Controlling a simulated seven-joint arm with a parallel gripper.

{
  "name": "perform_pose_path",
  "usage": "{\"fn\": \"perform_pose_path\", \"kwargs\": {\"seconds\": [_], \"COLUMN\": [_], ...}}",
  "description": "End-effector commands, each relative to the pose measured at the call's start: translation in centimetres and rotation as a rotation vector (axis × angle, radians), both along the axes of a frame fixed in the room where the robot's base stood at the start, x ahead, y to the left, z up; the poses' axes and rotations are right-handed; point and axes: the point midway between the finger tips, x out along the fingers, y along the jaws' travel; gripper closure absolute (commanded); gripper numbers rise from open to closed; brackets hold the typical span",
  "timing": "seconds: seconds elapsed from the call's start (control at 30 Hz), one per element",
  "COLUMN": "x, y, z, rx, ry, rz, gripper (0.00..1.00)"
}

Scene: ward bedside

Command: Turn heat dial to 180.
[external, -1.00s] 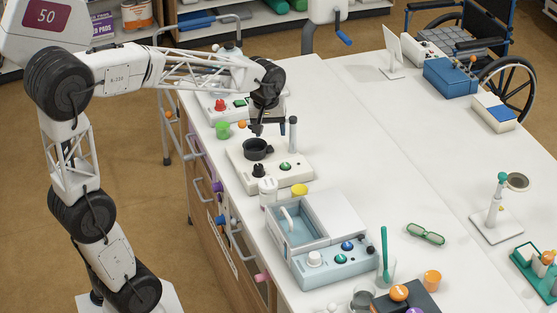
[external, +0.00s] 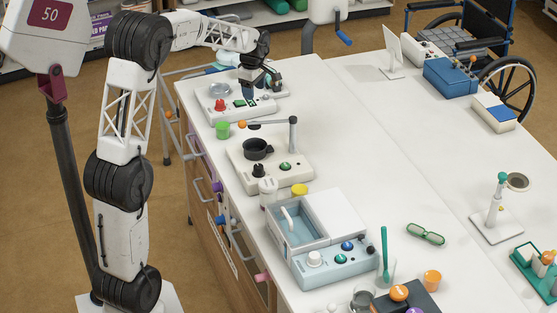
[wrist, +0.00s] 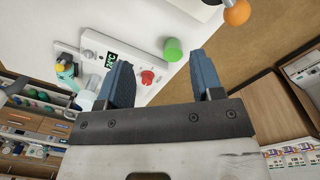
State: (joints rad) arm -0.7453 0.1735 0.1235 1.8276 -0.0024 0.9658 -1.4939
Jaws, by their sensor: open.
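No dial marked "heat" or 180 can be read, so I cannot tell which knob is the heat dial. A white device (external: 213,117) at the far left table end has a red knob (external: 220,104) and a green display; the knob also shows in the wrist view (wrist: 147,77), between my fingers in the picture. My gripper (external: 248,92) is open and empty, over or close to this device near its display; contact is unclear. A cream device (external: 238,153) nearer has a black knob (external: 258,170), black cup and green button. A blue-white bath (external: 335,272) has a white knob (external: 314,258).
A glass dish (external: 220,89) and dark instrument stand behind the red-knob device.

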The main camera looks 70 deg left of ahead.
Motion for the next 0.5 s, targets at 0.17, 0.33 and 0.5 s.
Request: {"fn": "perform_pose_path", "kwargs": {"seconds": [0.17, 0.33, 0.5], "x": [-0.9, -2.4, -4.0], "y": [6.7, 12.7, 17.5], "z": [-2.6, -5.2, -7.4], "rx": [-0.016, -0.029, -0.038], "ry": [0.009, 0.017, 0.022], "rz": [0.195, 0.379, 0.531], "gripper": [0.40, 0.40, 0.40]}}
